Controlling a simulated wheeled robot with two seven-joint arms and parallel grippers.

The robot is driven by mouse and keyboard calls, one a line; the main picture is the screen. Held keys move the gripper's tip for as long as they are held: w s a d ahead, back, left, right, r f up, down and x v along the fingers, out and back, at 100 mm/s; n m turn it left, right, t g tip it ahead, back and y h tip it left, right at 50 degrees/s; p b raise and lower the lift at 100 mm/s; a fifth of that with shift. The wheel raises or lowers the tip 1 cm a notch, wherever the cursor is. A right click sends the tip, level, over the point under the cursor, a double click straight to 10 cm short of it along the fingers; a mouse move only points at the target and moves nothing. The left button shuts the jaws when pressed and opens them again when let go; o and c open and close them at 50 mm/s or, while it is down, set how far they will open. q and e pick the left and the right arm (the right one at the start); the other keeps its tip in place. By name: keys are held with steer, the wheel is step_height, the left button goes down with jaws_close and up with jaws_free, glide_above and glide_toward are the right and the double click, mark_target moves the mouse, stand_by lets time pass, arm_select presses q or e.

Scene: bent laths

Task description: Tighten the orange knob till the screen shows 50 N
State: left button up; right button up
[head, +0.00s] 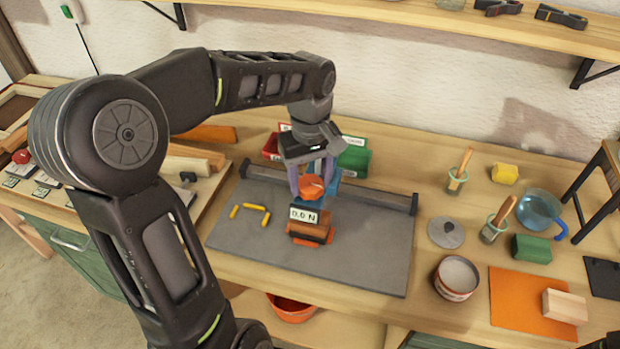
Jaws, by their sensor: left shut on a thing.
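The orange knob (311,186) sits on top of a small press on a grey board in the middle of the bench. My left gripper (313,178) comes down from above with its fingers on either side of the knob, shut on it. The screen (304,215) just below the knob reads "0.0 N". Below the screen, brown wooden pieces (309,231) lie on an orange base; how they are clamped is too small to tell. A blue part of the press shows behind the knob. My right gripper is not in view.
Several yellow pieces (265,217) lie on the grey board (350,265), left of the press. Red and green bins (354,160) stand behind. A tin (456,278), brushes, a glass jug (538,210) and an orange mat (510,312) fill the right side.

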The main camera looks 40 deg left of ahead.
arm_select(q)
steer(key=shift+m, duration=0.5)
steer(key=m+b, duration=0.1)
steer(key=m, duration=1)
steer(key=shift+m, duration=0.3)
steer(key=m, duration=0.6)
steer(key=shift+b, duration=0.3)
steer(key=m, duration=0.7)
steer(key=o, duration=1.4)
steer(key=shift+c, duration=0.2)
